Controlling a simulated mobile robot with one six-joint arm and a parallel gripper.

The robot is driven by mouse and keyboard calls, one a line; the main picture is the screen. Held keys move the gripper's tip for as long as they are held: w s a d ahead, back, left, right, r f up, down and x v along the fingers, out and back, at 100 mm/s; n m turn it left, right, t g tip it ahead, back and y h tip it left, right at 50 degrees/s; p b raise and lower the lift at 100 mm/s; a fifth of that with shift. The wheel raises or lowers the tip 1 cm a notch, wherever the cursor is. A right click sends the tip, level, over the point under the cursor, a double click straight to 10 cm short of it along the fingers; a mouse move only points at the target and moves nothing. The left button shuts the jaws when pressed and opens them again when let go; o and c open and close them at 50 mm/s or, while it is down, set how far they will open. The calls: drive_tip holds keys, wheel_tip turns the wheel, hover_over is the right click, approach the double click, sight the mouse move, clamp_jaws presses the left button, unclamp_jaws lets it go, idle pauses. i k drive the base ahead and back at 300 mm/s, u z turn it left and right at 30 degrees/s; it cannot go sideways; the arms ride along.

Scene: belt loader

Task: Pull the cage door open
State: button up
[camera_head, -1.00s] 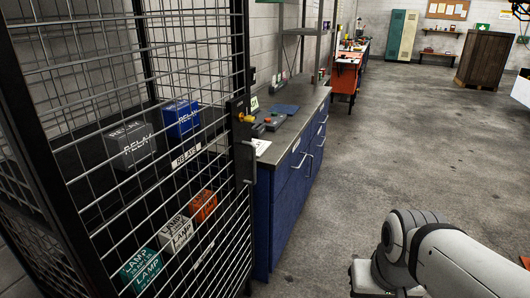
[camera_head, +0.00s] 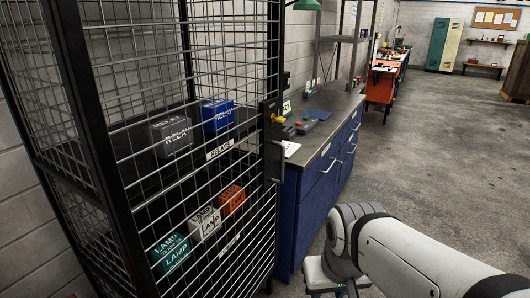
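The cage door (camera_head: 236,118) is a wire-mesh panel in a black frame on the left side of the view. It looks shut, flush with the cage frame. A black latch plate with a yellow knob (camera_head: 278,118) sits on its right edge. A grey vertical bar handle (camera_head: 280,162) is just below the knob. My white arm shows at the lower right, apart from the door.
Inside the cage, relay boxes (camera_head: 172,135) and lamp boxes (camera_head: 171,251) stand on shelves. A blue workbench (camera_head: 322,185) adjoins the cage's right side. Grey floor (camera_head: 440,150) is open to the right. Lockers (camera_head: 437,44) stand far back.

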sight(71, 28)
drive_tip(key=z, duration=0.05)
drive_tip(key=i, duration=1)
drive_tip(key=u, duration=0.05)
